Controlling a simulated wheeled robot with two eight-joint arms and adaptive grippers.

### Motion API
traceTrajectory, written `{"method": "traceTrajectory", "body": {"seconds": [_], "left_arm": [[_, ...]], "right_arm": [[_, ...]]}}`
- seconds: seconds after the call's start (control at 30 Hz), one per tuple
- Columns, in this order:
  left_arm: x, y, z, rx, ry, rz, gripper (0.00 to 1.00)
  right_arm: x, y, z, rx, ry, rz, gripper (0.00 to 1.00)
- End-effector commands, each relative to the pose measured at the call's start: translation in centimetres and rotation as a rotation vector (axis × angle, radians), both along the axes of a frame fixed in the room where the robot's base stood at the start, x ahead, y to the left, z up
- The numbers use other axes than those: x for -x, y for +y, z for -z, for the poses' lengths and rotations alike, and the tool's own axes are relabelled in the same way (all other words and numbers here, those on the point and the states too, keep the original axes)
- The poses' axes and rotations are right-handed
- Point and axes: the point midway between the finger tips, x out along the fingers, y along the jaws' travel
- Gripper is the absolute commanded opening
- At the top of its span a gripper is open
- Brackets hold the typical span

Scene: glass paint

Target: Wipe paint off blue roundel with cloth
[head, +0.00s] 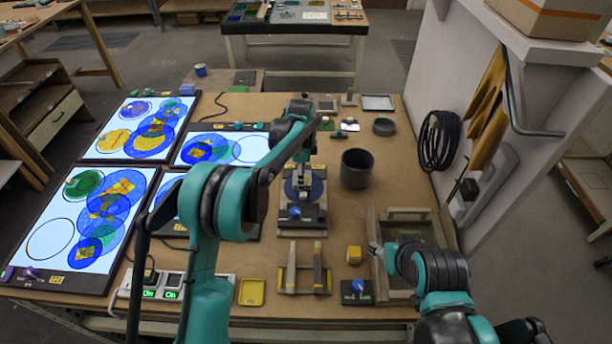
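A dark blue round disc (317,190), which looks like a blue roundel, lies on a stand in the middle of the bench. My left arm reaches over from the left, and its gripper (303,183) points down at the disc, covering part of it. I cannot tell whether it touches the disc or holds anything. Other blue translucent discs (112,215) lie on the lit panels at left. My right gripper (377,250) is low at the left edge of a wooden tray; its fingers are too small to read. I cannot make out a cloth for certain; a small yellow piece (354,255) lies left of the tray.
Lit panels (45,205) fill the bench's left side. A dark cup (357,168) stands right of the disc. The wooden tray (372,222) is at right.

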Motion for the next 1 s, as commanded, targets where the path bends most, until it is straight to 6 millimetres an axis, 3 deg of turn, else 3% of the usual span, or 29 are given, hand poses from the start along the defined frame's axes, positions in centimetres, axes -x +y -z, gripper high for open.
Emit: {"method": "traceTrajectory", "body": {"seconds": [0.43, 1.0], "left_arm": [[0.1, 3.2, 0.0, 0.0, 0.0, -0.001, 0.36], [0.1, -0.5, 0.3, 0.001, 0.0, 0.002, 0.36]], "right_arm": [[0.0, 0.0, 0.1, 0.0, 0.0, 0.0, 0.47], [0.0, 0.0, 0.1, 0.0, 0.0, 0.0, 0.47]]}}
